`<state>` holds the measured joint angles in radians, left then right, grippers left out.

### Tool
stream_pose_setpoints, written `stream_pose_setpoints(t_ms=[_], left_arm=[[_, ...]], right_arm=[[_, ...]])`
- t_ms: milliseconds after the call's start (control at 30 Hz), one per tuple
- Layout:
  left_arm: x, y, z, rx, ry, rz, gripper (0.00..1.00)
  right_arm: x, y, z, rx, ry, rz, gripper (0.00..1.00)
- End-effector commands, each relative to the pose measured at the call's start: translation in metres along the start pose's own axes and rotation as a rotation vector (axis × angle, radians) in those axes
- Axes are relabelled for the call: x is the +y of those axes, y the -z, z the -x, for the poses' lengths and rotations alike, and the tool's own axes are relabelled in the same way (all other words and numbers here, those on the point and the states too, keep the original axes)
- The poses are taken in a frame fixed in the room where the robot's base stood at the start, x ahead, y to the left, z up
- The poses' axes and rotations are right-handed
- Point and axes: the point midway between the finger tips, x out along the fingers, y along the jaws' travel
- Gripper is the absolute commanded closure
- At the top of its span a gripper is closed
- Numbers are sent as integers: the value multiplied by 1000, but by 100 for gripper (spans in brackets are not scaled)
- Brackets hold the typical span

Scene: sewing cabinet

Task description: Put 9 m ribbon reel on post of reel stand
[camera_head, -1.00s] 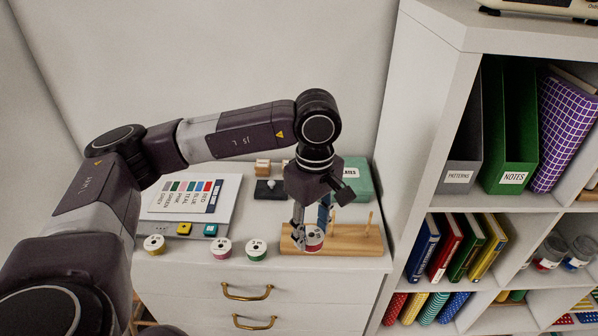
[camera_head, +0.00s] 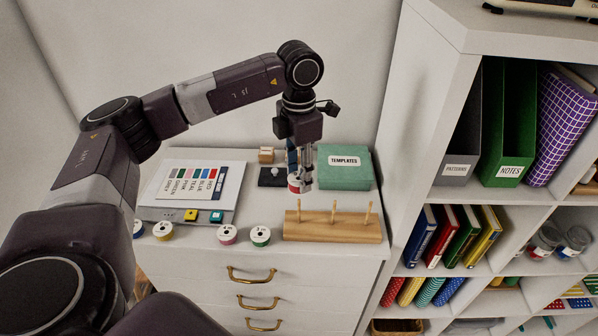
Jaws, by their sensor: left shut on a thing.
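My left gripper (camera_head: 303,184) points down and is shut on a red ribbon reel (camera_head: 294,184) with a pale face. Any writing on this reel is too small to read. Gripper and reel are behind the stand in the picture and appear raised, apart from it. The wooden reel stand (camera_head: 345,231) lies near the cabinet top's right front, with three bare upright posts: left (camera_head: 299,211), middle (camera_head: 333,212) and right (camera_head: 368,213). Yellow (camera_head: 163,231), pink (camera_head: 227,235) and green (camera_head: 260,236) reels lie along the front edge. My right gripper is out of view.
A green TEMPLATES box (camera_head: 345,168) stands behind the stand. A black pad with a white knob (camera_head: 274,176) and a small wooden block (camera_head: 266,155) are left of it. A colour chart (camera_head: 193,187) lies further left. A tall shelf (camera_head: 440,105) rises at the right.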

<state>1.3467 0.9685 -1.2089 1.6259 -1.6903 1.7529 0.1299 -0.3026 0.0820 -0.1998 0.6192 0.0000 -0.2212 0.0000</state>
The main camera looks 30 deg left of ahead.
Motion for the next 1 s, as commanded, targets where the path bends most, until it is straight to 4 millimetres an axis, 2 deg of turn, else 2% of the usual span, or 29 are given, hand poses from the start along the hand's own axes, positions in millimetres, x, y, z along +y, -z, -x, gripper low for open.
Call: stream_pose_setpoints(t_ms=[1000], left_arm=[[0,1,-42,1,0,-3,81]], right_arm=[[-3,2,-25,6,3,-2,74]])
